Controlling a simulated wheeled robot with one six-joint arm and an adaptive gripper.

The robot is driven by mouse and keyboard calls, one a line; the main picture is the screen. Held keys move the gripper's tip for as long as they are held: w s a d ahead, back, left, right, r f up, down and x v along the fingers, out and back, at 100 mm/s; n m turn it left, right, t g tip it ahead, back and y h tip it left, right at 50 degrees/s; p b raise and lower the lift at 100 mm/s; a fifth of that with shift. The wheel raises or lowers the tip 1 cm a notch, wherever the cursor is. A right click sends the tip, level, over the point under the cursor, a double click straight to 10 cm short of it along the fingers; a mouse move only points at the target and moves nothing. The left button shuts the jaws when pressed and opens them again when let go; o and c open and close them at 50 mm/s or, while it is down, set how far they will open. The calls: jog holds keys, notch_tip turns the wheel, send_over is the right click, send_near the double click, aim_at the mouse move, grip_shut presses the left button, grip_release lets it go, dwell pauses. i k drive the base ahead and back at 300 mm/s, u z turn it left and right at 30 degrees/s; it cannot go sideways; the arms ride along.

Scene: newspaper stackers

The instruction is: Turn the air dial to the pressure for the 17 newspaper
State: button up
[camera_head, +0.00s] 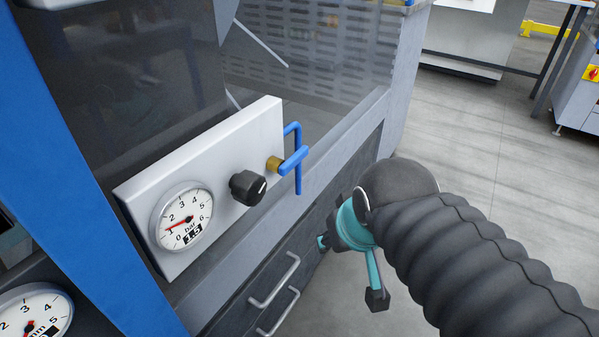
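The air dial is a black knob (247,188) with a white mark, on a pale panel (262,125) on the machine's side. Left of it, a round gauge (181,219) marked "bar" has a red needle near 1 and a small display that seems to read 1.5. My gripper (348,272) is to the right of and lower than the knob, apart from it. Its teal and black fingers are spread apart with nothing seen between them. My dark ribbed arm hides part of the gripper. No newspaper is seen.
A blue valve handle (295,158) on a brass fitting sticks out right of the knob. A second gauge (34,311) is at the lower left. Drawer handles (275,281) sit below the panel. Grey floor (460,150) is open at right, with a table (540,60) behind.

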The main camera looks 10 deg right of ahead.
aim_at(248, 188)
jog(key=z, duration=0.2)
jog(key=k, duration=1.25)
jog(key=u, duration=1.5)
